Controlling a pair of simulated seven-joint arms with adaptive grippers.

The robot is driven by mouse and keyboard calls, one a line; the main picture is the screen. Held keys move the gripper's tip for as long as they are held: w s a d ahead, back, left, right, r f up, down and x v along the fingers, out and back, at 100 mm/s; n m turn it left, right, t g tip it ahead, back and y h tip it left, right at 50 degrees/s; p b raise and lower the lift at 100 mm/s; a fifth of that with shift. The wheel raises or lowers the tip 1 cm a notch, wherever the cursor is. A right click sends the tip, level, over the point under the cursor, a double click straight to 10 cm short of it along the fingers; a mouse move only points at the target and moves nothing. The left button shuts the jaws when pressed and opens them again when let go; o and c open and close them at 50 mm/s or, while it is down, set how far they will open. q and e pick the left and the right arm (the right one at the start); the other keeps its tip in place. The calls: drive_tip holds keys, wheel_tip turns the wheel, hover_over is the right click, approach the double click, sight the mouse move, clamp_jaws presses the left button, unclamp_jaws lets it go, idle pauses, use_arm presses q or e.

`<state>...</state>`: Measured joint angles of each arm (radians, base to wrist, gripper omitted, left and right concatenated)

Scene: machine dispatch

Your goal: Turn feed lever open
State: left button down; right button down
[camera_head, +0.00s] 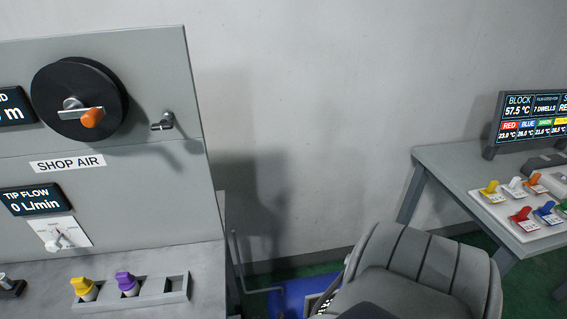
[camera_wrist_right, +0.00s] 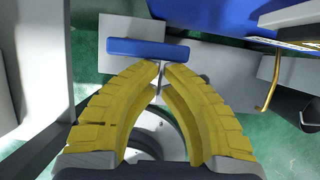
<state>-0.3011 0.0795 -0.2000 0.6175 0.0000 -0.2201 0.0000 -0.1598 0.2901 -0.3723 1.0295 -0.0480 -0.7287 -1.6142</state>
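No part in view is labelled as the feed lever. A small white lever (camera_head: 53,245) sits on a white plate below the TIP FLOW display (camera_head: 37,200), which reads 0 L/min. Higher up, a black wheel (camera_head: 78,101) carries a metal crank with an orange knob (camera_head: 92,117). A small metal valve or lever (camera_head: 163,121) sticks out of the panel right of the wheel. My right gripper (camera_wrist_right: 161,64) shows yellow fingers with their tips together and nothing visible between them. It is low over the floor, away from the panel. My left gripper is out of view.
A rack (camera_head: 176,290) on the left bench holds a yellow-capped item (camera_head: 84,289) and a purple-capped item (camera_head: 127,284). A right table (camera_head: 447,160) carries coloured switches and a display (camera_head: 532,118). In the right wrist view, a blue bar (camera_wrist_right: 148,48) lies beyond the fingertips.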

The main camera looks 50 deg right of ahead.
drive_tip(key=shift+w+a, duration=0.15)
drive_tip(key=shift+a, duration=0.45)
drive_tip(key=s+a+r+m, duration=0.2)
drive_tip(key=s+a+r, duration=0.35)
drive_tip(key=r, duration=0.35)
drive_tip(key=s+a+f+m+g+y, duration=0.1)
drive_tip(key=s+a+f+m, duration=0.1)
drive_tip(key=s+f+m, duration=0.7)
drive_tip(key=s+a+f+m+g+y, duration=0.1)
drive_tip(key=s+a+f+m, duration=0.1)
drive_tip(key=s+f+m, duration=0.7)
drive_tip(key=shift+s+a+f+m+y, duration=0.15)
drive_tip(key=shift+s+a+m+y, duration=0.4)
drive_tip(key=shift+m, duration=1.55)
